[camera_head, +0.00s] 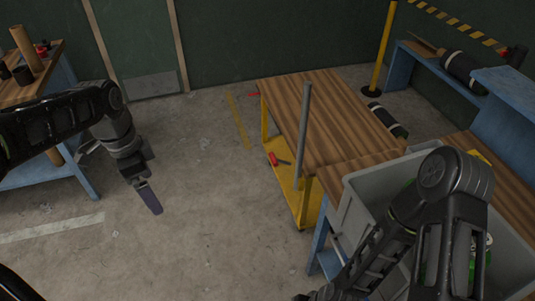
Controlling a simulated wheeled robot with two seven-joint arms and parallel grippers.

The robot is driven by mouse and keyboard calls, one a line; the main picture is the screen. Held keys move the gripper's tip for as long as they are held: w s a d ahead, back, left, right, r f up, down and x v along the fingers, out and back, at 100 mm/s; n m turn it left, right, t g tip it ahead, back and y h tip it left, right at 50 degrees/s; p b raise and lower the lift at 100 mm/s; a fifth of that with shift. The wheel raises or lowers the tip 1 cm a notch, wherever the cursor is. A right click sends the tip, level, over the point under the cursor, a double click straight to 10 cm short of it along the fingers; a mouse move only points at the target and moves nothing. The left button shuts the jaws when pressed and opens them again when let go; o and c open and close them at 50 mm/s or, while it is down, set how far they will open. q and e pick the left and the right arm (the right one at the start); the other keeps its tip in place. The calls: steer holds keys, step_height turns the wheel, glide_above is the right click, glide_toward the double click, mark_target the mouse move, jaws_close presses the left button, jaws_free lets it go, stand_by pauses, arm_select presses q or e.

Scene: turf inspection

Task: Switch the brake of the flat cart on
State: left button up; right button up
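The cart (330,108) has a brown wooden plank top and a yellow frame with a yellow lower part (290,187). A grey upright post (303,130) stands at its near side. A small red part with a dark bar (273,159) shows at its lower left side; I cannot tell whether this is the brake or how it is set. My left gripper (149,197) hangs over bare floor left of the cart, apart from it; its fingers are seen edge-on.
A grey bin (352,213) sits on a blue-legged wooden bench (330,170) at the right, close to the cart. A yellow post (384,50) stands behind. A blue-legged workbench (80,180) is at the left. The floor between is clear.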

arm_select(q)
steer(key=s+d+f+n+h, duration=0.1)
steer(key=d+f+n, duration=0.2)
steer(key=d+f, duration=0.6)
steer(key=s+d+f+n+h, duration=0.2)
steer(key=d+f, duration=0.2)
steer(key=f, duration=0.9)
steer(key=s+d+f+n, duration=0.3)
steer(key=s+f+n, duration=0.1)
steer(key=s+f, duration=0.2)
steer(key=s+d+f+n, duration=0.4)
steer(key=s+f, duration=0.3)
steer(key=s, duration=0.2)
steer(key=shift+d+n, duration=0.2)
steer(key=shift+n, duration=0.3)
steer(key=shift+s, duration=0.1)
steer(key=shift+c, duration=0.3)
